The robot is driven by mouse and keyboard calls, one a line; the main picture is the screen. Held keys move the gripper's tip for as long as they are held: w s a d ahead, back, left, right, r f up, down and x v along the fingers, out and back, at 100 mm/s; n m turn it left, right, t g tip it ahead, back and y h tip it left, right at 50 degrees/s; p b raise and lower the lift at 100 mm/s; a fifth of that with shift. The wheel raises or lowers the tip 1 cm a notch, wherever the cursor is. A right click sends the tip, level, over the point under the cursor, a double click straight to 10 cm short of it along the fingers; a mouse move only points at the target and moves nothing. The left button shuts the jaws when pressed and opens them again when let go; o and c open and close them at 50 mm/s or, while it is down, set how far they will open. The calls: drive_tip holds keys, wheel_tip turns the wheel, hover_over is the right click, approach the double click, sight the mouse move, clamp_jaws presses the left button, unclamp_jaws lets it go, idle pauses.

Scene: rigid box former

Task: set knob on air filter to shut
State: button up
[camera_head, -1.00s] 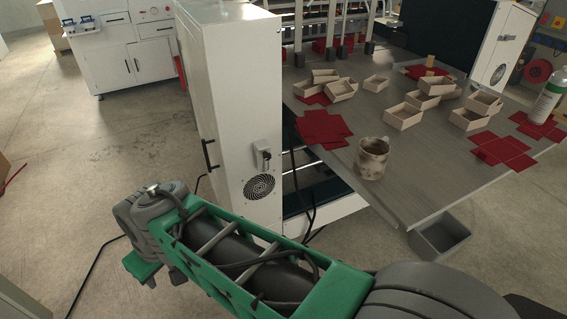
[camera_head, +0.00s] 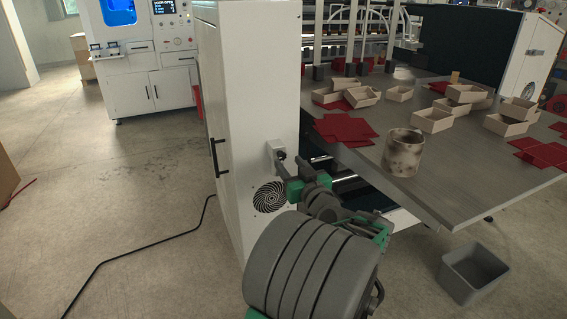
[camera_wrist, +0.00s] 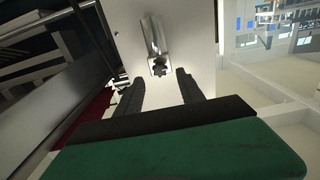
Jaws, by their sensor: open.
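The air filter (camera_head: 276,147) is a small grey unit on the narrow side of the white cabinet, above a round fan grille. In the wrist view the air filter (camera_wrist: 155,36) is a shiny metal body with a dark, notched end, which may be the knob. My gripper (camera_head: 281,166) is close to the filter and partly hides its lower part. In the wrist view my gripper (camera_wrist: 158,78) has its two dark fingers apart, one on each side below the notched end. Nothing shows between them. Whether they touch the filter, and the knob's setting, I cannot tell.
The white cabinet (camera_head: 238,110) has a black handle on its left face. A grey bin (camera_head: 473,272) stands on the floor. A black cable crosses the open floor at left.

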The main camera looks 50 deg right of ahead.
sight(282, 156)
drive_tip(key=x, duration=0.4)
drive_tip(key=shift+w+d, duration=0.1)
drive_tip(key=shift+w, duration=0.25)
drive_tip(key=shift+c, duration=0.5)
clamp_jaws()
